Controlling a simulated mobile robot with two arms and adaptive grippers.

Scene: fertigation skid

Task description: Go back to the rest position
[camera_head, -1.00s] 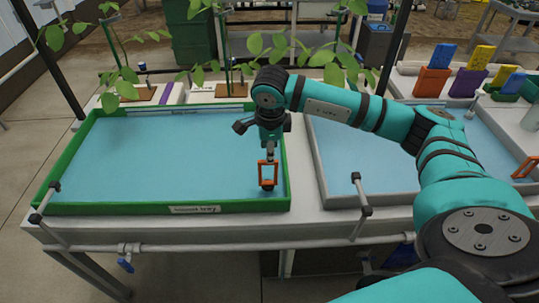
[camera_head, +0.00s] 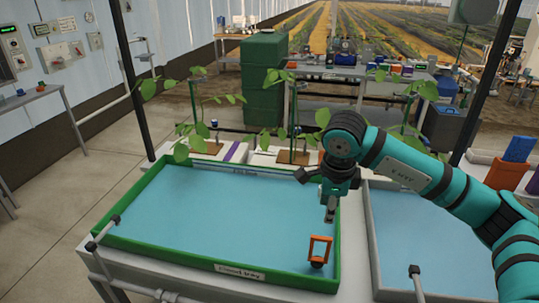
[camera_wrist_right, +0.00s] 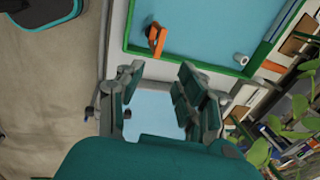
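My right gripper (camera_head: 330,212) hangs over the front right corner of the green-rimmed tray (camera_head: 120,208), above an orange-framed tool (camera_head: 320,250) and apart from it. In the right wrist view my right gripper's fingers (camera_wrist_right: 160,100) are spread with nothing between them. The orange-framed tool (camera_wrist_right: 156,38) also shows there, inside the tray's corner and beyond the fingers. Its dark foot rests on the tray's blue surface. My left gripper is not in view.
A grey-rimmed tray (camera_head: 374,240) lies to the right, partly behind my right arm. Potted seedlings (camera_head: 292,150) stand behind the trays. Orange and blue blocks (camera_head: 507,175) are at the right edge. The green-rimmed tray's left part is clear.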

